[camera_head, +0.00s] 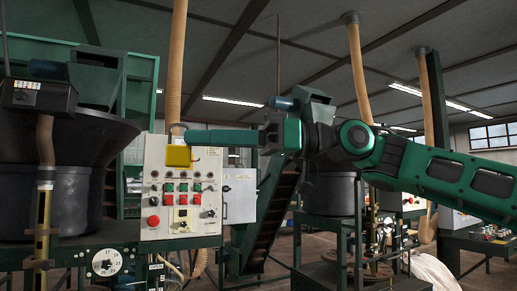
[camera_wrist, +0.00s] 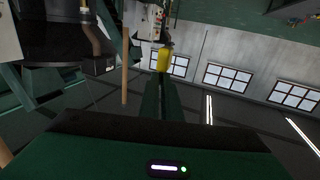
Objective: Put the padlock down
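The padlock (camera_head: 179,156) has a yellow body and a grey shackle at its top. It hangs upright in front of the upper part of the control panel in the head view. My gripper (camera_head: 194,137) reaches in from the right, and its green fingertips are at the shackle. In the wrist view the yellow padlock (camera_wrist: 163,60) sits at the far end of my gripper (camera_wrist: 161,76), whose long fingers are close together. My gripper looks shut on the padlock. The exact grip on the shackle is too small to make out.
A light grey control panel (camera_head: 181,215) with red and green buttons stands behind the padlock. A large dark hopper (camera_head: 60,190) is at the left. A dark inclined conveyor (camera_head: 272,215) and a second machine stand behind my arm. Hoses hang from the ceiling.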

